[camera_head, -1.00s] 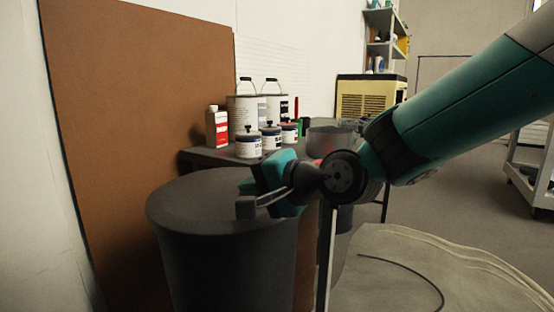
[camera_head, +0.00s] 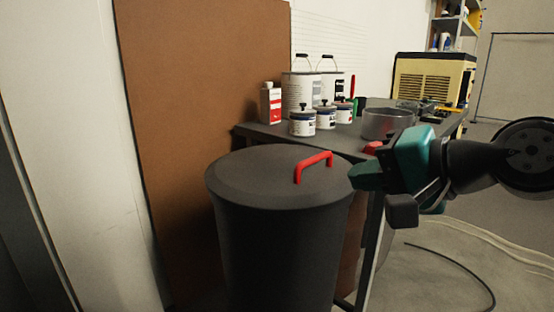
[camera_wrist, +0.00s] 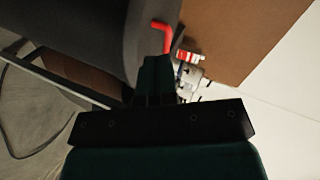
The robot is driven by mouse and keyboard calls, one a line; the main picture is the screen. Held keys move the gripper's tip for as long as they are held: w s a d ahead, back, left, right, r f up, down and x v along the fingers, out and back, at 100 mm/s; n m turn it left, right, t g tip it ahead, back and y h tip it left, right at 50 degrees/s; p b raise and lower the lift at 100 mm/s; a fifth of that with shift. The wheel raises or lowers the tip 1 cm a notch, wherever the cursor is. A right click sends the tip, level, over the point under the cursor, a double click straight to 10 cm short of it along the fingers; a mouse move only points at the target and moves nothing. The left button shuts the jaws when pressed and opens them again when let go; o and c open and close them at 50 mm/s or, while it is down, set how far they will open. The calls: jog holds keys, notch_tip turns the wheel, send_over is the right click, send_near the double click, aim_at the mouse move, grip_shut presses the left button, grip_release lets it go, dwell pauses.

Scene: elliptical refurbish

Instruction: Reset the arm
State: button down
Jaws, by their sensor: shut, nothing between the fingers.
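My gripper (camera_head: 368,177) is shut and empty at the right of the head view. Its tips are by the right rim of a dark lidded bin (camera_head: 280,250); I cannot tell whether they touch it. The teal fingers also show pressed together in the wrist view (camera_wrist: 153,75). The bin's lid carries a red handle (camera_head: 314,164), left of my gripper and apart from it in the head view. The handle also shows just beyond the fingertips in the wrist view (camera_wrist: 165,36). My arm runs off the right edge of the head view.
A dark workbench (camera_head: 290,134) behind the bin holds paint cans (camera_head: 301,93), several small jars (camera_head: 302,123), a red-and-white bottle (camera_head: 271,104) and a metal pot (camera_head: 387,122). A brown board (camera_head: 205,80) leans on the wall. A cable (camera_head: 455,262) lies on the floor at right.

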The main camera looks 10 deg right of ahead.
jog(key=s+a+f+n+g+h+p, duration=0.1)
jog(key=s+f+n+g+h+p, duration=0.4)
jog(key=s+n+g, duration=0.75)
notch_tip(320, 180, up, 35)
jog(key=s+n+t+p, duration=0.1)
jog(key=s+t+p, duration=0.1)
jog(key=p, duration=3.2)
jog(key=shift+p, duration=0.4)
jog(key=shift+a+f+n, duration=0.1)
jog(key=shift+n, duration=0.25)
